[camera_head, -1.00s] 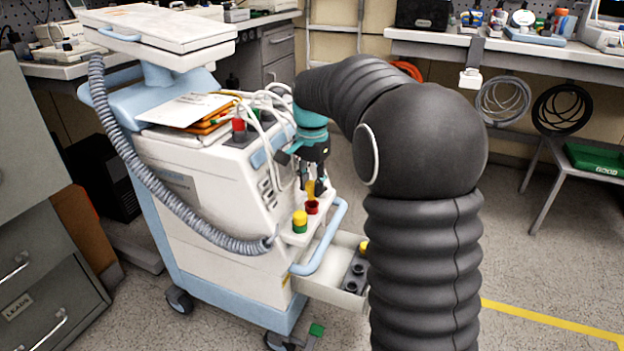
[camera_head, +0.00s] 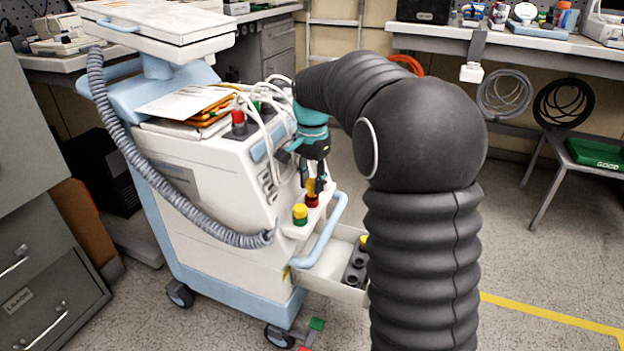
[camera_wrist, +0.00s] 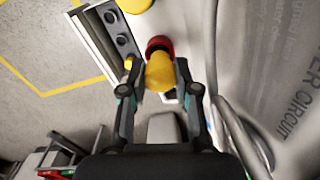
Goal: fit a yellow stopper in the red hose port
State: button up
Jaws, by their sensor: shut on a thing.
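My gripper (camera_head: 315,181) is shut on a yellow stopper (camera_wrist: 160,73), which also shows between the fingers in the head view (camera_head: 311,186). The stopper is right at the red hose port (camera_head: 311,201) on the white machine's front ledge. In the wrist view the red port (camera_wrist: 158,44) lies just past the stopper's far end, and the two overlap. I cannot tell how deep the stopper sits. A second yellow stopper (camera_head: 300,210) sits in the green port (camera_head: 300,221) to the left of the red one.
A blue handle bar (camera_head: 325,240) curves around the ledge. Below it an open drawer (camera_head: 318,284) holds a dark block (camera_head: 355,268) with holes and another yellow stopper (camera_head: 363,243). White cables (camera_head: 277,120) hang beside my gripper.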

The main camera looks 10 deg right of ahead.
aim_at(312, 195)
jog(key=shift+f+b, duration=0.6)
jog(key=shift+f, duration=0.9)
jog(key=o, duration=0.9)
jog(key=shift+f, duration=0.1)
